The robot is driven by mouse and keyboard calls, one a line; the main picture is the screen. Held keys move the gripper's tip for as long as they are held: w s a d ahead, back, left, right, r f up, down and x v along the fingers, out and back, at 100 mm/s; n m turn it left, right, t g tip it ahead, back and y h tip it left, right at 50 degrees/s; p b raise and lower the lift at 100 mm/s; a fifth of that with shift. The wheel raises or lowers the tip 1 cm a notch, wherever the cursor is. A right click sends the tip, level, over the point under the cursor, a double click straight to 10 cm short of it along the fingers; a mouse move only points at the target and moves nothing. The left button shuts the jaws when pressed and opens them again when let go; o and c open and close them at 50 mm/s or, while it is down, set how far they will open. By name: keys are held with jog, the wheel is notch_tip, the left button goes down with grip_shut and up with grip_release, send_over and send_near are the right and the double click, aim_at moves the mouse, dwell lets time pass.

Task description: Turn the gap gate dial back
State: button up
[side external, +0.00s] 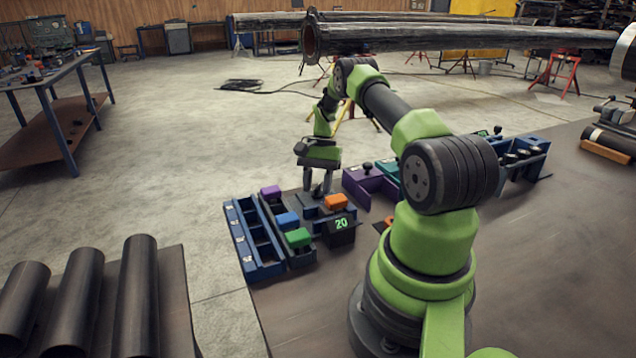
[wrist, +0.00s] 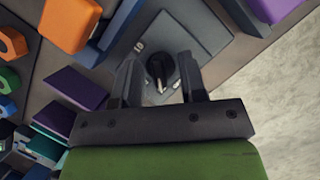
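The dial (wrist: 160,72) is a small black round knob with a pale pointer mark, on a flat grey plate (wrist: 185,35) in the wrist view. A few pale marks sit on the plate around it. My gripper (wrist: 160,66) is open, with one finger to each side of the dial in that view; I see a gap on both sides, and cannot tell how high the fingertips are. A dark box with a green "20" readout (side external: 341,223) stands close by.
An orange block (side external: 336,202) sits beside the gripper. Purple (side external: 270,191), blue (side external: 287,220) and green (side external: 298,238) blocks sit in a rack to the left, beside a blue tray (side external: 238,235). A purple bracket (side external: 370,182) stands to the right.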

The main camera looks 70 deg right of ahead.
jog(key=shift+s, duration=0.1)
jog(key=v, duration=1)
dwell(0.5)
